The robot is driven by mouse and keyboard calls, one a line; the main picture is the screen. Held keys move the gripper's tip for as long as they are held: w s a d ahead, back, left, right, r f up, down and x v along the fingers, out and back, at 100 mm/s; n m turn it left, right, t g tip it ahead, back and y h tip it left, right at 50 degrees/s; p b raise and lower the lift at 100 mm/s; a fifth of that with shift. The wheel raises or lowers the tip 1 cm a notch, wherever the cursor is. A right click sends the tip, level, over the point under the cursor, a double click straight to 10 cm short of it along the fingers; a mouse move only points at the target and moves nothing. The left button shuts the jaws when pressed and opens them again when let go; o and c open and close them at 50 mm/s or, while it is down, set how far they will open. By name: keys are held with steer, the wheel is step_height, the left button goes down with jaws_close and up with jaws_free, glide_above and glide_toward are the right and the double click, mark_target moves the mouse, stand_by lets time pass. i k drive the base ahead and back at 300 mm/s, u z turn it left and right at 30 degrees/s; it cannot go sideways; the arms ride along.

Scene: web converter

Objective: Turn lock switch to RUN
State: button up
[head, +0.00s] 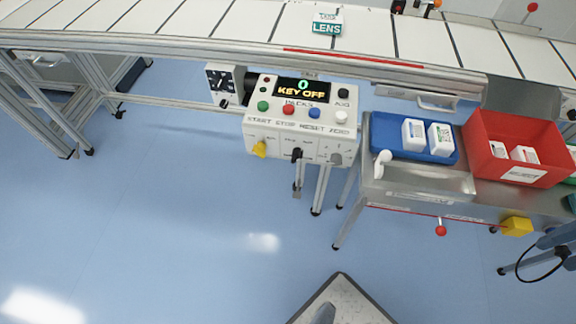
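The white control box (300,118) hangs at the front of the conveyor, centre top in the head view. Its black display (302,89) reads "0" and "KEY OFF". On the lower face are a yellow knob (259,149), a black switch (297,154) with a metal piece hanging below it, perhaps a key, and a grey knob (336,158). The small labels around them are too blurred to read, so I cannot tell which is marked RUN. My gripper is not in view.
Green, red, blue and white buttons (341,117) line the box's upper face. A steel bench (420,183) at right carries a blue tray (382,131) and a red bin (545,132) with small white packs. Blue floor (180,220) is open below the box.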

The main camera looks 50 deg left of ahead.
mark_target(259, 149)
steer(key=k, duration=0.25)
steer(key=z, duration=1)
steer(key=i, duration=0.95)
steer(key=u, duration=3.45)
steer(key=i, duration=0.45)
steer(key=z, duration=1.2)
